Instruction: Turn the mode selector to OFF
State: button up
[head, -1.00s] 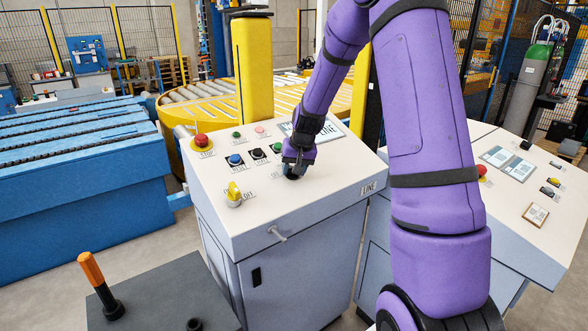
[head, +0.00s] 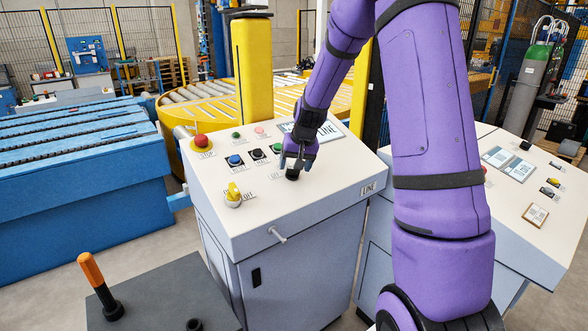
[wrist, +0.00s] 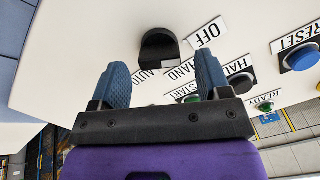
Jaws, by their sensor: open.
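The mode selector is a black round knob (wrist: 160,48) on the white sloping panel top. In the wrist view the labels OFF (wrist: 207,33), HAND and AUTO stand around it. Which label it points to I cannot tell for sure. My gripper (wrist: 163,80) is open, its two blue-grey fingers spread apart and empty, with the knob beyond the fingertips and between their lines. In the head view my gripper (head: 297,160) is just above the selector (head: 292,175), which it partly covers. Whether the fingers touch the knob I cannot tell.
A yellow switch (head: 233,195) sits at the panel's front left. A red stop button (head: 201,141) and blue (head: 235,161), black (head: 257,154) and green push buttons stand behind and left. A second console (head: 510,215) stands on the right. The panel's front part is clear.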

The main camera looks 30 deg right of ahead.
jog(key=v, duration=0.8)
jog(key=shift+r, duration=0.3)
jog(key=shift+s, duration=0.1)
jog(key=s+a+r+n, duration=0.3)
jog(key=s+a+r, duration=0.8)
jog(key=s, duration=0.3)
jog(key=s+a+n, duration=0.1)
jog(key=s+a, duration=0.1)
jog(key=s, duration=0.6)
jog(key=s+a+n+t, duration=0.1)
jog(key=s+a, duration=0.1)
jog(key=s, duration=0.7)
jog(key=shift+a+r, duration=0.4)
jog(key=shift+r, duration=0.05)
